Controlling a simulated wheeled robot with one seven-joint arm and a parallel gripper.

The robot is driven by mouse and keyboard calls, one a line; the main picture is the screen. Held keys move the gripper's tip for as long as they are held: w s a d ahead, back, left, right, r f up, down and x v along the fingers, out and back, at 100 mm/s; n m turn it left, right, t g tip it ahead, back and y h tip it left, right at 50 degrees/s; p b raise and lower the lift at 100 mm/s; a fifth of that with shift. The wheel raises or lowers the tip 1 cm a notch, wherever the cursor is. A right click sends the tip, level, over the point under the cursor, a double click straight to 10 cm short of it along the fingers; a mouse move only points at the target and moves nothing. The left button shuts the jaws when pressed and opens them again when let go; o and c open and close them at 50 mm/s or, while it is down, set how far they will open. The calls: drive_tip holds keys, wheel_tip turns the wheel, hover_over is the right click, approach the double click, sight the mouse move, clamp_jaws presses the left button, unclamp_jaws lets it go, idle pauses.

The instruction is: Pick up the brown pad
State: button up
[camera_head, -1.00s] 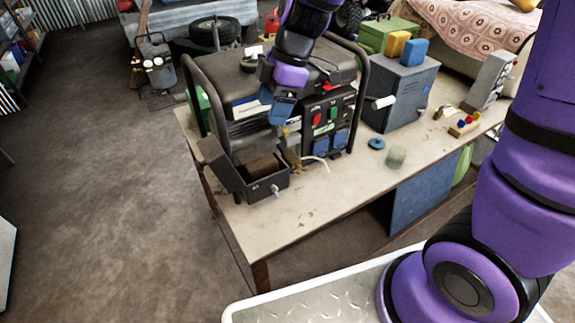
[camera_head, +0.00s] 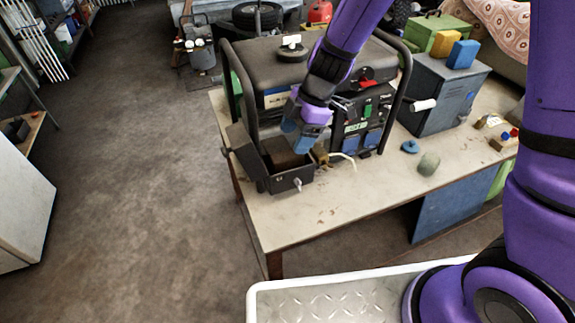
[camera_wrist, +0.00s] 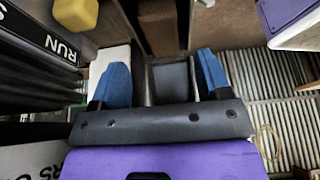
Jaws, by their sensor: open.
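The brown pad (camera_head: 281,160) sits inside an open dark box (camera_head: 291,181) on the near side of the generator. In the wrist view a brown block (camera_wrist: 158,26), which looks like the pad, shows beyond the fingers near the top. My gripper (camera_head: 301,141) is just above the box, over its back right side. In the wrist view its two blue fingers (camera_wrist: 163,80) are spread apart with nothing held between them. The fingers partly cover the pad's back edge in the head view.
The box's flap (camera_head: 243,148) stands open at the left. The generator (camera_head: 290,72) with its tube frame rises behind my gripper. A brass fitting and pale hose (camera_head: 343,157) lie right of the box. The near tabletop (camera_head: 340,205) is mostly clear.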

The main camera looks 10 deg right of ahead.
sight(288, 155)
drive_tip(key=shift+x, duration=2.2)
drive_tip(key=shift+s+d, duration=0.1)
drive_tip(key=shift+s, duration=0.1)
drive_tip(key=c, duration=1.2)
